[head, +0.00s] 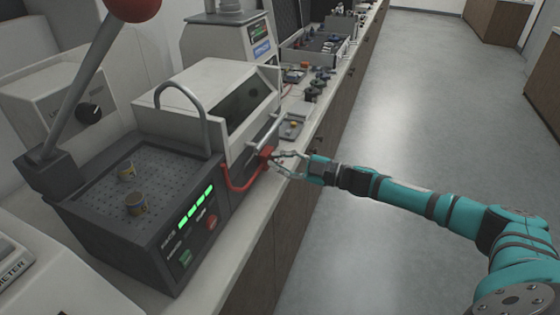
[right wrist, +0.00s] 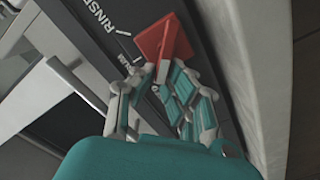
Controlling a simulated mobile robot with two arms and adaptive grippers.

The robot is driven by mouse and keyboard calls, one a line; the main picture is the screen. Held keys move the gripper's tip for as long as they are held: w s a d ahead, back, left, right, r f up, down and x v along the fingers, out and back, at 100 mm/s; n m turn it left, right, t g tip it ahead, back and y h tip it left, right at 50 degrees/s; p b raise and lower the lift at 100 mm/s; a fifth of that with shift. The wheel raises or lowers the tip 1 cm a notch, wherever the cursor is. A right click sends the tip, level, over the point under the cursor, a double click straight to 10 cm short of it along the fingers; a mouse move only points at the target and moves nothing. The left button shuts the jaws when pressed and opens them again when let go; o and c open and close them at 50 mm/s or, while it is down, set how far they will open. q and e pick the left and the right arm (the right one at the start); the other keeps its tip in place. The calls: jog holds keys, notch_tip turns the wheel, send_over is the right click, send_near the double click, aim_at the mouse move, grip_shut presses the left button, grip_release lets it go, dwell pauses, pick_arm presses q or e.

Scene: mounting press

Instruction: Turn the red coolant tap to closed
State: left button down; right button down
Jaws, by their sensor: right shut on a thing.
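In the right wrist view the tap (right wrist: 163,38) is a flat red lever on a dark panel with white lettering, partly readable as "RINSE". My right gripper (head: 283,158) reaches in from the right and is shut on the tap. Its fingertips (right wrist: 152,76) meet the tap's lower end in the right wrist view. The fingers hide part of the tap. My left gripper is not in view.
Small parts and trays (head: 292,126) crowd the bench behind. The floor (head: 400,120) to the right is clear.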

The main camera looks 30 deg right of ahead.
jog(key=shift+w+d+r+n, duration=0.15)
jog(key=shift+d+n, duration=0.1)
jog(key=shift+n, duration=0.05)
jog(key=c, duration=1.4)
grip_release()
jog(key=shift+o, duration=0.2)
jog(key=v, duration=1.2)
jog(key=shift+f, duration=0.25)
